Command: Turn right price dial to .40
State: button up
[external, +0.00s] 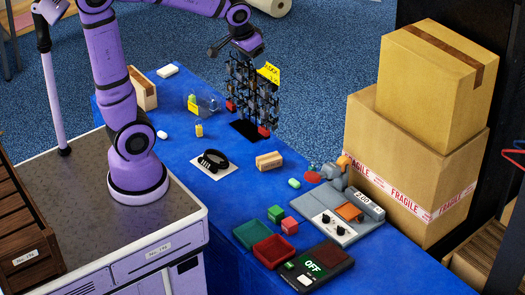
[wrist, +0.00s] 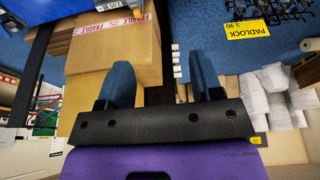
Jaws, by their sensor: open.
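The grey price machine (external: 345,212) stands on the blue table at the right, with a small display (external: 364,198) that appears to read 2.00. Two dark dials sit on its front panel: the left dial (external: 326,217) and the right dial (external: 339,224). Their pointer settings are too small to read. The display end also shows at the top left of the wrist view (wrist: 119,5). My gripper (external: 218,48) is high above the far part of the table, well away from the dials. In the wrist view its two blue fingers (wrist: 162,75) are apart with nothing between them.
Stacked cartons (external: 410,160) stand just behind the machine. A dark rack (external: 250,95) with a yellow padlock sign stands below my gripper. Red and green trays (external: 275,251) and an OFF panel (external: 318,264) lie in front of the machine. A wooden block (external: 269,161) lies mid-table.

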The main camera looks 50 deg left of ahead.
jog(key=w+d+f+g, duration=0.1)
jog(key=w+d+f, duration=0.6)
jog(key=w, duration=0.1)
jog(key=g, duration=0.3)
send_over(341, 227)
notch_tip(341, 227, down, 34)
notch_tip(341, 227, down, 10)
jog(key=shift+d+f, duration=0.1)
jog(key=shift+f, duration=0.05)
jog(key=c, duration=0.9)
